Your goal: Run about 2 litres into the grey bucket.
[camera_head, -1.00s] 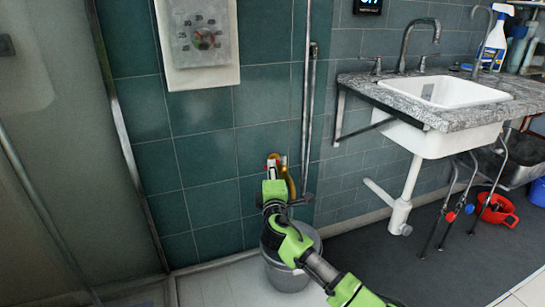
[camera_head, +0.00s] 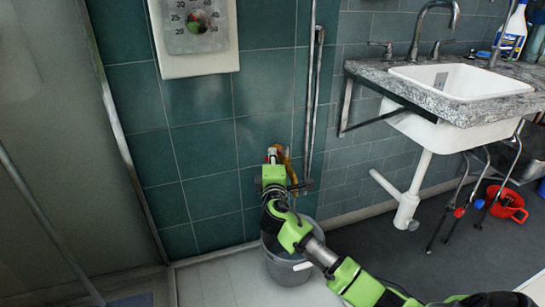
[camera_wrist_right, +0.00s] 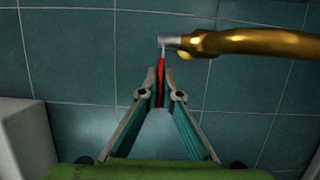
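The grey bucket (camera_head: 290,268) stands on the floor against the tiled wall, below a brass tap (camera_head: 286,160). My right arm crosses in front of it and hides much of its opening. I cannot see the water level or any stream. In the right wrist view the brass tap (camera_wrist_right: 255,42) reaches in from the right, and its red lever (camera_wrist_right: 162,82) points toward me. My right gripper (camera_wrist_right: 161,90) has its fingertips closed on either side of this lever. In the head view the right gripper (camera_head: 272,160) is at the tap. My left gripper is not in view.
A wall panel with a dial (camera_head: 197,20) is above the tap, and a vertical pipe (camera_head: 314,90) runs beside it. A white sink (camera_head: 465,80) in a granite counter is at the right. A red container (camera_head: 507,203) sits below it. A glass panel is at the left.

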